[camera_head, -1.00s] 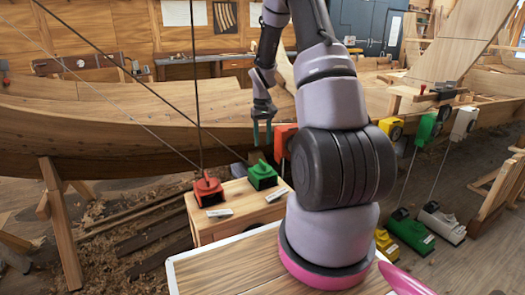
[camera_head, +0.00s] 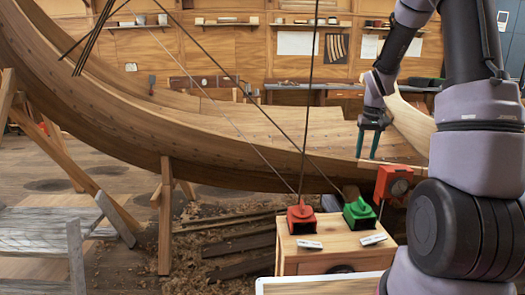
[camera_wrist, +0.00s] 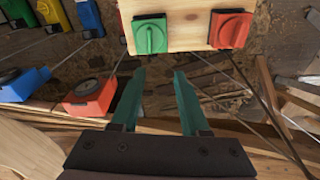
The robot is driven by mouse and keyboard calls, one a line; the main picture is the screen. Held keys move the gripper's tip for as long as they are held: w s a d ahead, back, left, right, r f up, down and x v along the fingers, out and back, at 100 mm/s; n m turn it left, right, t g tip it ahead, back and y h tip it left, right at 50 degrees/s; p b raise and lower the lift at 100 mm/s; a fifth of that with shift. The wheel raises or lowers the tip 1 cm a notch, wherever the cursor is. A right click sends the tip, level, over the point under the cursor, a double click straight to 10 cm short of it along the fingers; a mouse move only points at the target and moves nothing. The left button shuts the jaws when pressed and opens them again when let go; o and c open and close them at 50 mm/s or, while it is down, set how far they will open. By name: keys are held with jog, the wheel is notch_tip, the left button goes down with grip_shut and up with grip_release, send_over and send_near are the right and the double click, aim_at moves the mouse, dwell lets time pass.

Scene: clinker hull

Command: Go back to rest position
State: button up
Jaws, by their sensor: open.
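My gripper (camera_head: 368,146) hangs in front of the hull at the right of the head view, pointing down, with its two green fingers apart and nothing between them. It is above and behind the small wooden stand (camera_head: 335,250), clear of it. In the wrist view my gripper (camera_wrist: 158,82) also shows open and empty. The red device (camera_wrist: 231,30) and the green device (camera_wrist: 150,35) show beyond the fingertips, apart from them. My arm rises along the right edge of the head view.
The planked hull (camera_head: 240,150) crosses the scene on wooden props. The stand carries a red device (camera_head: 301,219) and a green device (camera_head: 360,215), with dark lines rising from the red one. Another red device (camera_head: 393,184) is near the hull. A grey bench (camera_head: 40,240) is at left.

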jog(key=s+a+r+m+t, duration=0.1)
jog(key=s+a+r+t, duration=0.1)
jog(key=s+a+r, duration=0.45)
jog(key=s+a+r+t, duration=0.1)
jog(key=s+r, duration=0.3)
jog(key=r, duration=0.6)
jog(key=s+a+r+t+y, duration=0.1)
jog(key=s+a+r, duration=0.1)
jog(key=s, duration=0.5)
jog(key=s+a+r+m+t+y, duration=0.1)
jog(key=s+a+r+t, duration=0.1)
jog(key=s, duration=0.5)
jog(key=shift+s+a+r+m, duration=0.35)
jog(key=shift+a+r, duration=0.2)
jog(key=shift+r, duration=0.2)
